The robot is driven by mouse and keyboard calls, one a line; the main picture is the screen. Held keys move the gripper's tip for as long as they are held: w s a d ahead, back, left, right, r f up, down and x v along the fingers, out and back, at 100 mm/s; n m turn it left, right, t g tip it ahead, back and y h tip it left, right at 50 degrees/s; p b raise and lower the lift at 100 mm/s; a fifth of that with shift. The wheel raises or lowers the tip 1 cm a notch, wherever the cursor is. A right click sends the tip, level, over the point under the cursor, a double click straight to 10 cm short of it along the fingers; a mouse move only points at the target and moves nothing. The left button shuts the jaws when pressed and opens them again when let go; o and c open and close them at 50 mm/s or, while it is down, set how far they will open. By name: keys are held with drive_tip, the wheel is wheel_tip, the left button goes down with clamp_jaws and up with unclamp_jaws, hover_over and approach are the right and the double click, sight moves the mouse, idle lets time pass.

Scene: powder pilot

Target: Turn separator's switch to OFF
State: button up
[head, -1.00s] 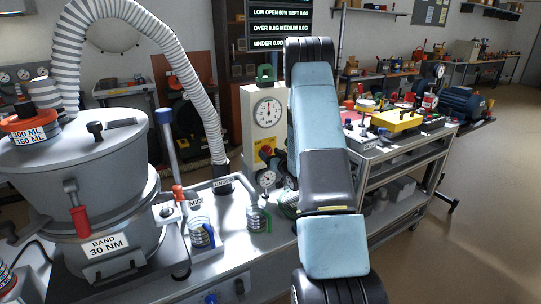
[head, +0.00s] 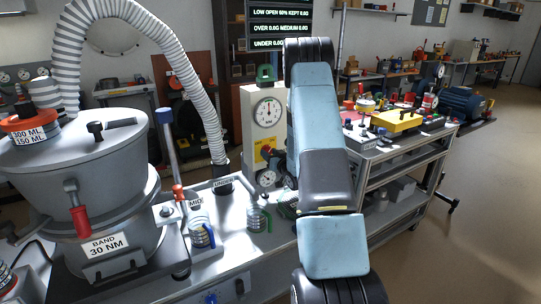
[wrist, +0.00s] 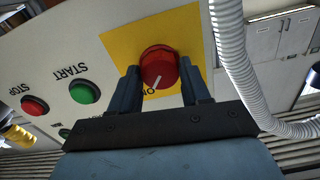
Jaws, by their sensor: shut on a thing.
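The separator's switch is a round red knob (wrist: 158,66) on a yellow plate (wrist: 130,44), in the wrist view. Its white pointer line aims at the upside-down ON label beside it. My gripper (wrist: 164,82) is shut on the knob, one dark finger on each side. An OFF label is not visible. In the head view the yellow plate (head: 262,146) shows on the pale panel (head: 251,110), left of my arm.
A green START button (wrist: 84,92) and a red STOP button (wrist: 35,105) sit on the same panel, left of the knob. A ribbed hose (wrist: 240,70) runs close on the right. Jars and the separator drum (head: 75,160) stand left of my arm.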

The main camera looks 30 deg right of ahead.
drive_tip(key=shift+n, duration=0.3)
drive_tip(key=shift+a+f+n, duration=0.1)
drive_tip(key=shift+n, duration=3.7)
drive_tip(key=shift+a+f+n, duration=0.1)
drive_tip(key=shift+n, duration=3.7)
drive_tip(key=shift+s, duration=0.1)
drive_tip(key=o, duration=0.8)
drive_tip(key=shift+c, duration=0.2)
drive_tip(key=shift+o, duration=1.4)
drive_tip(key=shift+d+r, duration=0.1)
drive_tip(key=shift+r, duration=0.05)
drive_tip(key=s, duration=1.3)
drive_tip(key=shift+s+d, duration=0.25)
drive_tip(key=shift+s, duration=0.05)
